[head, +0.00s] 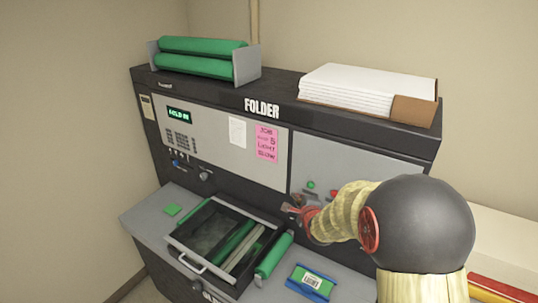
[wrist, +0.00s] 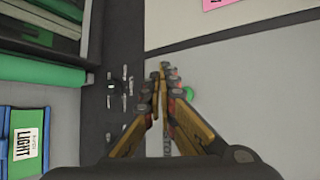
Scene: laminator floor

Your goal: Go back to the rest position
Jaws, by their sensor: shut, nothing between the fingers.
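My gripper (head: 292,209) is at the front of the dark folder machine (head: 240,180), close to the right-hand grey panel. In the wrist view my gripper (wrist: 160,72) has its two fingertips together with nothing between them. My arm reaches in from the right and covers part of that panel. A green button (head: 311,184) and a red button (head: 334,194) show just above my gripper. In the wrist view the green button (wrist: 188,93) lies just right of the fingertips, partly hidden by a finger.
An open drawer (head: 190,262) holding rollers juts from the machine. A green roller (head: 274,256) lies beside it, near a blue-and-green labelled pack (head: 311,282). On top are green rollers in a rack (head: 246,65) and a paper stack (head: 350,92). A green piece (head: 172,210) lies left.

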